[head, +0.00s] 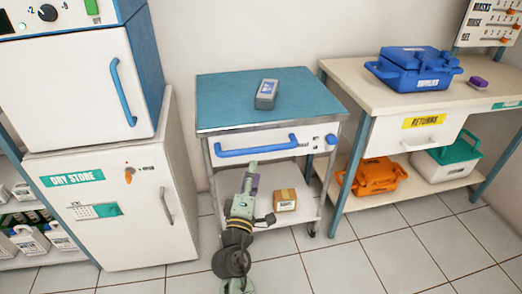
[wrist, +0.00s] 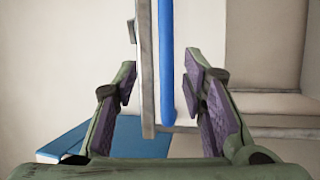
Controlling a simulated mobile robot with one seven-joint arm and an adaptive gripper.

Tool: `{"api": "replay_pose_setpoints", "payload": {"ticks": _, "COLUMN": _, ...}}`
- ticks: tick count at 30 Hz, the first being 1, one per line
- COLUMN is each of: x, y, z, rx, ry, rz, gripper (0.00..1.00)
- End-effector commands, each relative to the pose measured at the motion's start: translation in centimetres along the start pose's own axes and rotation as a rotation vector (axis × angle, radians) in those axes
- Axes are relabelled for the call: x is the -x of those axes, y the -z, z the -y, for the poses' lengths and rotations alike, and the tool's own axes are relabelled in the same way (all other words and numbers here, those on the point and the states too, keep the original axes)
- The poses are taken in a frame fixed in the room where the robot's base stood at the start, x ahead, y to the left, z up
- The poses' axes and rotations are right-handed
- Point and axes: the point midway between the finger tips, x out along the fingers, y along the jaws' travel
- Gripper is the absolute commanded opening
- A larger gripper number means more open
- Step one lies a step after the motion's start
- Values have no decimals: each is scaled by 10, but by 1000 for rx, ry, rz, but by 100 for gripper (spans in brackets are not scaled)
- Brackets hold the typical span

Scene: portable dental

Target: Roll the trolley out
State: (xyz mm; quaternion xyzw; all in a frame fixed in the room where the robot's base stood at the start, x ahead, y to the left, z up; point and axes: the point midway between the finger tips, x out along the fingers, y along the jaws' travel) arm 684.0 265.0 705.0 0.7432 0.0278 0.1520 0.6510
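The trolley (head: 220,92) stands against the wall with a blue top, a white drawer front and a lower shelf. Its blue handle (head: 258,151) runs across the drawer front. My gripper (head: 252,170) is in front of the drawer, by the handle's middle. In the wrist view my gripper (wrist: 161,83) is open, its purple-padded fingers apart. The blue handle (wrist: 167,60) and a grey trolley edge (wrist: 145,75) show between the fingers in the picture. I see no finger closed on the handle; whether one touches it I cannot tell.
A grey device (head: 267,93) lies on the trolley top, and a small cardboard box (head: 285,200) is on its lower shelf. The dry store cabinet (head: 110,190) stands close on the left, a bench (head: 360,98) close on the right. Tiled floor (head: 370,265) in front looks clear.

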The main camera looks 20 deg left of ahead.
Motion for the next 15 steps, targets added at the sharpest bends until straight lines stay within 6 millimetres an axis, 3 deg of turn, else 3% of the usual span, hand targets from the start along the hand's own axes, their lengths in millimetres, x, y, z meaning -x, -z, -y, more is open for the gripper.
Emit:
{"api": "replay_pose_setpoints", "payload": {"ticks": 5, "x": -9, "y": -8, "z": 7, "rx": 43, "ry": 11, "rz": 21, "gripper": 38}}
{"api": "replay_pose_setpoints", "payload": {"ticks": 15, "x": -72, "y": -8, "z": 6, "rx": 39, "ry": 9, "rz": 19, "gripper": 38}}
